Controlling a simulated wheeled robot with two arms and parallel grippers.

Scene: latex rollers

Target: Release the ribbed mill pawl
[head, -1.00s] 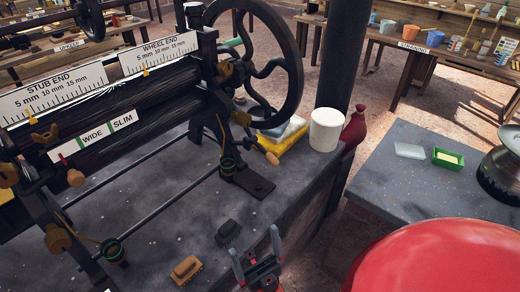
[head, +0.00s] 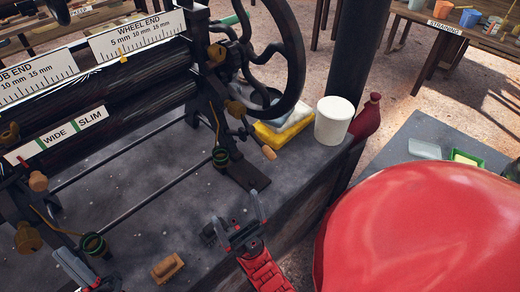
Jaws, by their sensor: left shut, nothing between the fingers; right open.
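The roller mill (head: 120,95) fills the left side of the head view, with dark rollers that look finely ribbed. Its large black handwheel (head: 292,60) is at the right end. A dark lever with a wooden handle (head: 268,152) sticks out below the wheel; I cannot tell for sure that it is the pawl. My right gripper (head: 238,222) is open and empty over the bench front, below and in front of that lever, apart from it. My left gripper (head: 80,270) is shut and empty at the bottom left edge, mostly cut off.
A large red surface covers the lower right.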

